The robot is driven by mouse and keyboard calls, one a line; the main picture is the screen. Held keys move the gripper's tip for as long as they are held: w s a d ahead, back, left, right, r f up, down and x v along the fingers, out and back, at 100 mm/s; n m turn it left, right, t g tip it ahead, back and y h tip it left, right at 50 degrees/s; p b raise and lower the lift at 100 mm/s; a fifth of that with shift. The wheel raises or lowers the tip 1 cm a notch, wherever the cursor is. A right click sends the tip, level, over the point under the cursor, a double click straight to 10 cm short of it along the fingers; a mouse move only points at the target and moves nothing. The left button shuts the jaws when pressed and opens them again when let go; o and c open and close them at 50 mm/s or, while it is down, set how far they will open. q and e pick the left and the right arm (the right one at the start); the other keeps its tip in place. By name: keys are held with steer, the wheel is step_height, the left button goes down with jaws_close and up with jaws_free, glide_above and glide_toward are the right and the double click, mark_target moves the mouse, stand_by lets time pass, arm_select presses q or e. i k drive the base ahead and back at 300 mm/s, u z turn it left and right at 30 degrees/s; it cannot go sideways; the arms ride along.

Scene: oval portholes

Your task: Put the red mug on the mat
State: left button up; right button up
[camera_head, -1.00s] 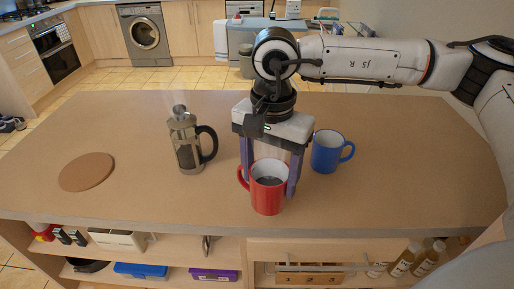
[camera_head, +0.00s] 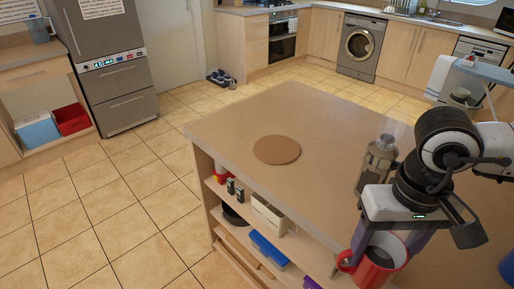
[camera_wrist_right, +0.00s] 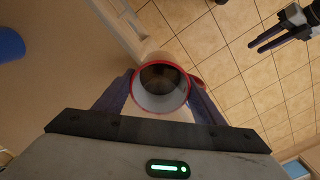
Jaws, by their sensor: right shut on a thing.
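The red mug (camera_head: 371,273) is held upright in my right gripper (camera_head: 386,248), at the counter's near edge in the head view. In the right wrist view the mug (camera_wrist_right: 160,105) sits between the two purple fingers (camera_wrist_right: 161,84), its dark inside showing. The round brown mat (camera_head: 277,150) lies flat and bare on the counter, up and left of the mug and apart from it. My left gripper (camera_wrist_right: 256,46) shows only in the right wrist view, at top right, over the floor, with its fingers apart and empty.
A French press (camera_head: 378,160) stands on the counter just behind my right gripper. A blue mug (camera_head: 507,268) is at the right edge. Counter (camera_head: 290,105) around the mat is clear. Shelves with a white box (camera_head: 268,214) lie below; tiled floor is to the left.

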mark_target(281, 146)
steer(key=u, duration=0.7)
steer(key=i, duration=1.3)
steer(key=z, duration=0.6)
